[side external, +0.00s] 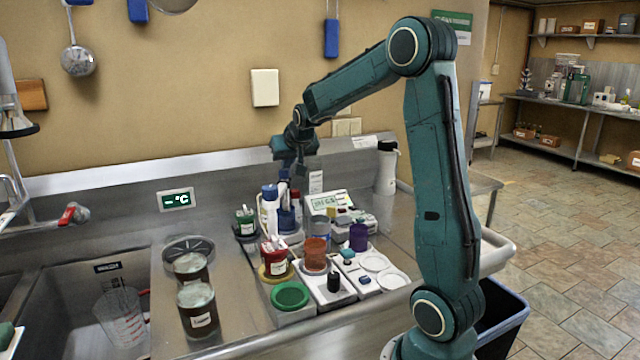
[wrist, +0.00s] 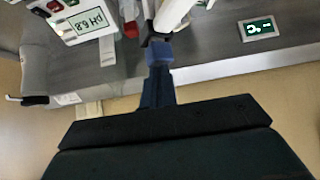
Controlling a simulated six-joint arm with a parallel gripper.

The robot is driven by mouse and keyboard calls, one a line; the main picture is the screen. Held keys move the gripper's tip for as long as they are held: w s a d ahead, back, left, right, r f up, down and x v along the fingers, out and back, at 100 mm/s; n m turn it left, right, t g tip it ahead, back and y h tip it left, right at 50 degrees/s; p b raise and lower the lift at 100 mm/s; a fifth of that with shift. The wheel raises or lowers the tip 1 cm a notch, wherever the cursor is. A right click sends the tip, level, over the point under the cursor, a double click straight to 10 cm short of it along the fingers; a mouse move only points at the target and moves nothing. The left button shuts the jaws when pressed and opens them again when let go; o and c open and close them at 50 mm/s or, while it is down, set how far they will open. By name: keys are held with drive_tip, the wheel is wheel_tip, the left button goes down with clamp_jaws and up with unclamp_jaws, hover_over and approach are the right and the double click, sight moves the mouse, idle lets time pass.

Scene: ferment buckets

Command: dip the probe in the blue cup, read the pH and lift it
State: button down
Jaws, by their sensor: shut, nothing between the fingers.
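A white bottle with a blue cap (side external: 268,211) stands close left of the cup. A red jar (side external: 274,258), an orange cup (side external: 315,254) and a purple cup (side external: 358,237) stand in front. Two jars (side external: 197,308) stand left, beside the sink (side external: 105,300).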

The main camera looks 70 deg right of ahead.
drive_tip(key=shift+s+f, duration=0.1)
drive_tip(key=shift+f, duration=0.5)
drive_tip(key=shift+r, duration=0.2)
drive_tip(key=s+a+r, duration=0.2)
drive_tip(key=r, duration=0.4)
drive_tip(key=s+a+r, duration=0.2)
drive_tip(key=a+r, duration=0.1)
drive_tip(key=r, duration=0.3)
drive_tip(key=shift+s, duration=0.35)
